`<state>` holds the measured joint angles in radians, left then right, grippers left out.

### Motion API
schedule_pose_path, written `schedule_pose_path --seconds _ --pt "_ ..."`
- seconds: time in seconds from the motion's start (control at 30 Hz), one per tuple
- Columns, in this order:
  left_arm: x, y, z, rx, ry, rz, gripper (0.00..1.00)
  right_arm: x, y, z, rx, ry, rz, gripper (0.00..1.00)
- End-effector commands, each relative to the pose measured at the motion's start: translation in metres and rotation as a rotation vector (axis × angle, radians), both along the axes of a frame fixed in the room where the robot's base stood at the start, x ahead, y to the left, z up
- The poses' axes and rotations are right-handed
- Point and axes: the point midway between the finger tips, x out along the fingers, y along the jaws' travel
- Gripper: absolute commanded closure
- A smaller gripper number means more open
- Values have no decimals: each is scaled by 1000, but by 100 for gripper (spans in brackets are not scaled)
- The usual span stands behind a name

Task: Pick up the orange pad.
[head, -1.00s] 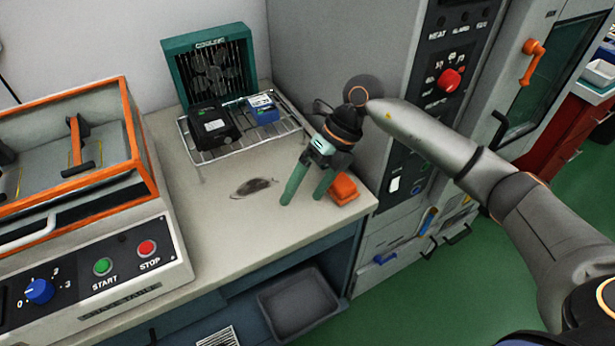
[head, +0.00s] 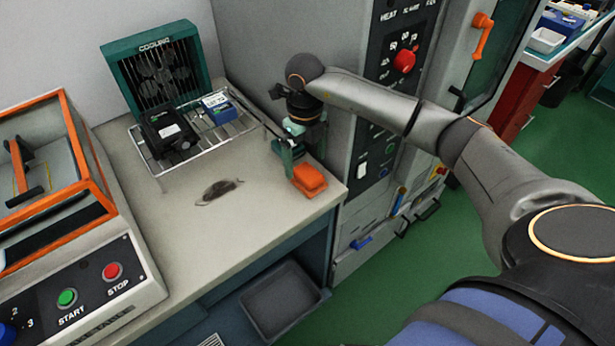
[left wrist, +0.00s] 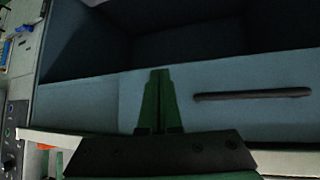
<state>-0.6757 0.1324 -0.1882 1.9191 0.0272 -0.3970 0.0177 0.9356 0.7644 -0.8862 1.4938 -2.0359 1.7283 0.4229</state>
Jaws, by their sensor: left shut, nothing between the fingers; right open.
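The orange pad (head: 309,180) lies on the light worktop near its right front corner, in the head view. My right gripper (head: 290,163) is just behind and to the left of it, pointing down, with its green fingers partly hidden by the pad. It is open; I cannot tell whether a finger touches the pad. My left gripper (left wrist: 158,102) shows in the left wrist view with its green fingers together and empty, in front of a blue-grey cabinet front with a dark handle.
A wire rack (head: 200,140) holds a black device (head: 168,132) and a blue box (head: 219,107) before a green cooling fan (head: 150,70). A dark smudge (head: 218,191) marks the worktop. An orange-framed machine (head: 85,145) stands left; a grey control cabinet (head: 345,150) rises right.

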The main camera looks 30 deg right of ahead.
Motion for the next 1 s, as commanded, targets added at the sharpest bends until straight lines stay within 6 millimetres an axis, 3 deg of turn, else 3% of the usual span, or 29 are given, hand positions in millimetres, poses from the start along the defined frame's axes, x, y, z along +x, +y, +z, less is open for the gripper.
schedule_pose_path --seconds 0.23,0.57,1.0 --pt "0 2 3 2 -1 3 100 -5 0 -37 2 3 0 0" --pt "-1 2 2 3 3 4 100 -4 0 -44 1 1 1 0" --pt "-2 3 1 4 6 4 100 -4 0 -44 1 1 0 50"
